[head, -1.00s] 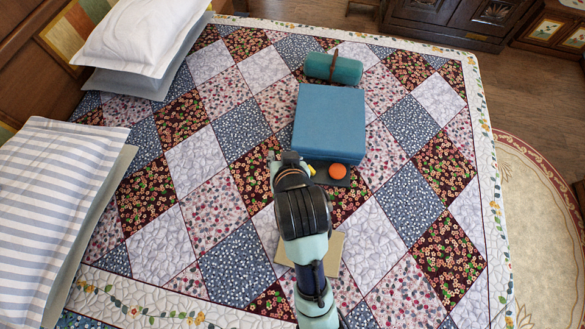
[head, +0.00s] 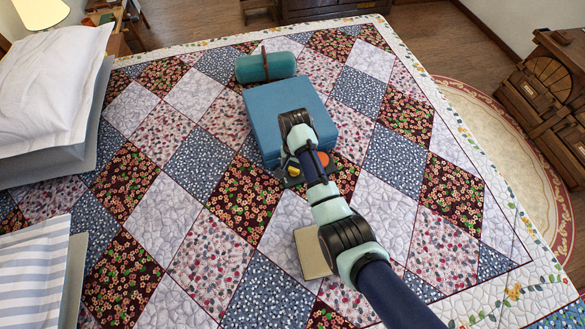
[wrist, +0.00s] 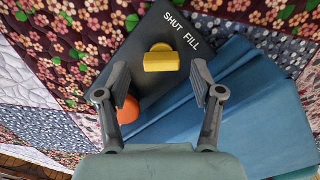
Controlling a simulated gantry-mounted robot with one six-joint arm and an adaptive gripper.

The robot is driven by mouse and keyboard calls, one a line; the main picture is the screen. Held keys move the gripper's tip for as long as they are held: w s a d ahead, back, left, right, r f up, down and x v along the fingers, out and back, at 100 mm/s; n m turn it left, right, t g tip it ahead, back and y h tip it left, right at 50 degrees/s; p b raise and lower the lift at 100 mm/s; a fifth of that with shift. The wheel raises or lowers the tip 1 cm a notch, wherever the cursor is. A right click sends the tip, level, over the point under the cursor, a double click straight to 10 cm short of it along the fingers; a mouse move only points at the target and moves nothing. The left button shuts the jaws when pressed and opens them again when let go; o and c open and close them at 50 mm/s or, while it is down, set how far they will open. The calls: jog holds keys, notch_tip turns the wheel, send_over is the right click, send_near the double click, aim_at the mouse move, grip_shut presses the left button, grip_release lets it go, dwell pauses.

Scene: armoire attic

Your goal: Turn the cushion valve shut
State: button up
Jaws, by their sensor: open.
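The valve is a yellow bar-shaped knob (wrist: 161,60) on a dark plate (wrist: 150,25) marked SHUT and FILL in the wrist view. The bar lies nearly level across that picture; the lettering is to its upper right. My gripper (wrist: 160,84) is open, with one finger on each side of the knob in the picture; contact cannot be told. The blue cushion (wrist: 235,105) adjoins the plate; it also shows in the head view (head: 266,104). An orange round part (wrist: 108,125) is partly behind the left finger. In the head view my arm hides much of the plate.
A teal roll with a brown strap (head: 267,66) lies beyond the cushion. A beige block (head: 311,252) lies on the patchwork quilt (head: 190,215), close to my arm. Pillows (head: 45,110) lie at the left. Much of the quilt is bare.

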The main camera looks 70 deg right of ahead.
notch_tip(320, 180, down, 2)
jog(key=shift+f, duration=0.1)
jog(key=c, duration=1.2)
jog(key=shift+o, duration=0.2)
